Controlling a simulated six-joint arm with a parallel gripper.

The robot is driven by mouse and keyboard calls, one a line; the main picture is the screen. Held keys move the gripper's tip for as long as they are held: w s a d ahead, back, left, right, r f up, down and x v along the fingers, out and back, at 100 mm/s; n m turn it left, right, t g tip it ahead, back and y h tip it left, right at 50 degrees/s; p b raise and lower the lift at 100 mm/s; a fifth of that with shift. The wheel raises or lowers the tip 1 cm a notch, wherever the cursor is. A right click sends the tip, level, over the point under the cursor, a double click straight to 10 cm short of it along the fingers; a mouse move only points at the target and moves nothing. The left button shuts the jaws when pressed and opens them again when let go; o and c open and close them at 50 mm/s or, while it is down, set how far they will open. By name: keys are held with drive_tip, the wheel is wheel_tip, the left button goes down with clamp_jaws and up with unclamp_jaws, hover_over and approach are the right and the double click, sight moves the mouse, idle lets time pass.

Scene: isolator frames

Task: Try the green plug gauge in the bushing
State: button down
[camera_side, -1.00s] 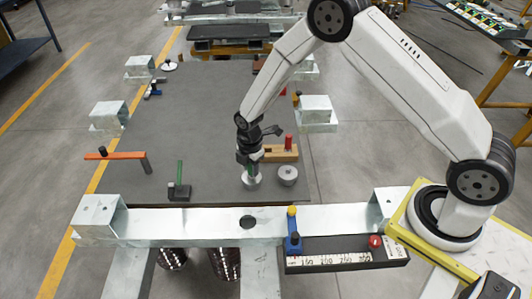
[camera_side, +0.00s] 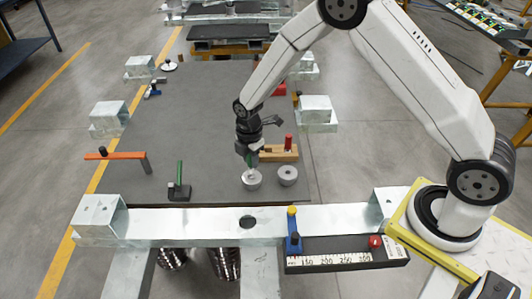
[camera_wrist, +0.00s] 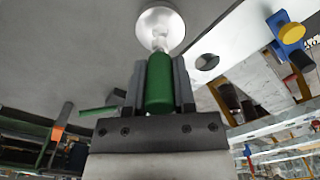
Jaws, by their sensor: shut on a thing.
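My gripper (camera_side: 250,158) is shut on the green plug gauge (camera_wrist: 159,84), holding it by its green handle with the silver end pointing away from the jaws. The silver bushing (camera_side: 252,183) stands on the dark plate directly below the gripper. In the wrist view, the gauge's silver end overlaps the round bushing (camera_wrist: 152,21). The silver end shows above the bushing in the side view. I cannot tell whether its tip is still inside the bore.
A similar round silver piece (camera_side: 287,176) stands just right of the bushing. A wooden block with a red pin (camera_side: 288,143) is behind it. A black block with a green upright (camera_side: 179,182) and an orange bar (camera_side: 115,155) are at left. The plate's middle (camera_side: 185,120) is clear.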

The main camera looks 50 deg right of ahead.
drive_tip(key=shift+r, duration=1.9)
drive_tip(key=shift+d, duration=0.1)
